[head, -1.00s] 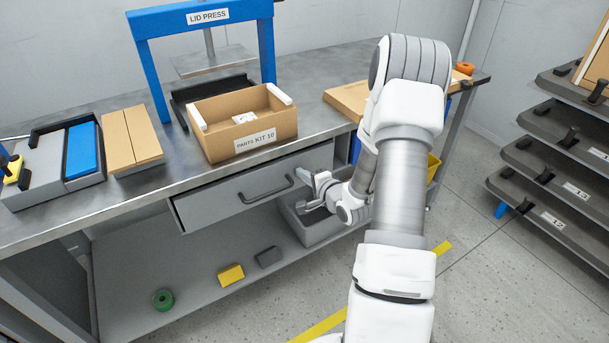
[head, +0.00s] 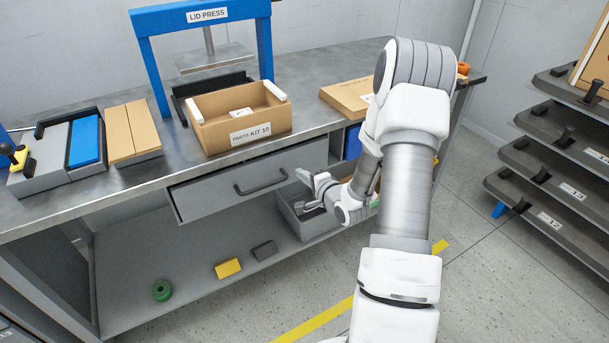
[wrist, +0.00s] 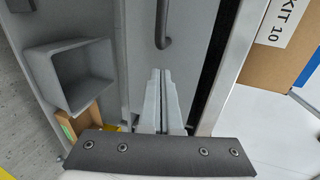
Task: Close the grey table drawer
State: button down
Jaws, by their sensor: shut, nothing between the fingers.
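The grey table drawer (head: 215,196) is under the workbench top and stands slightly open, with its front proud of the bench. Its dark bar handle (head: 262,183) is on the front. My gripper (head: 300,175) is just right of the handle, near the right part of the drawer front. In the wrist view my gripper (wrist: 161,72) is shut and empty, its fingertips pointing at the drawer front (wrist: 140,25) beside the handle's end (wrist: 163,42). A dark gap shows between front and bench edge. I cannot tell whether the fingertips touch the front.
A grey open bin (head: 297,222) stands on the lower shelf beneath the gripper; it also shows in the wrist view (wrist: 62,85). A yellow block (head: 228,267) and a green ring (head: 162,290) lie farther left. The parts kit box (head: 220,138) sits on the bench above. A tray rack (head: 545,150) is at right.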

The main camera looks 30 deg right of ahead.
jog(key=p+v, duration=0.3)
jog(key=v, duration=0.8)
jog(key=w+a+r+n+g+h, duration=0.1)
jog(key=a+r+n, duration=0.25)
jog(key=r, duration=0.25)
jog(key=w+a+r+n+g+p, duration=0.1)
jog(key=w+a+r+n, duration=0.1)
jog(key=r+n, duration=0.4)
jog(key=w+a+r+n+g+h, duration=0.1)
jog(key=a+r+n, duration=0.15)
jog(key=r, duration=0.45)
jog(key=s+a+r+n+g, duration=0.2)
jog(key=s+a, duration=0.2)
jog(key=s, duration=0.4)
jog(key=s+a+r+n+g+y, duration=0.1)
jog(key=s+a+r+n+g, duration=0.15)
jog(key=s, duration=0.55)
jog(key=s+a+r+n+g, duration=0.15)
jog(key=s+a, duration=0.25)
jog(key=s, duration=0.5)
notch_tip(320, 180, up, 18)
jog(key=p, duration=1.8)
jog(key=shift+w, duration=0.45)
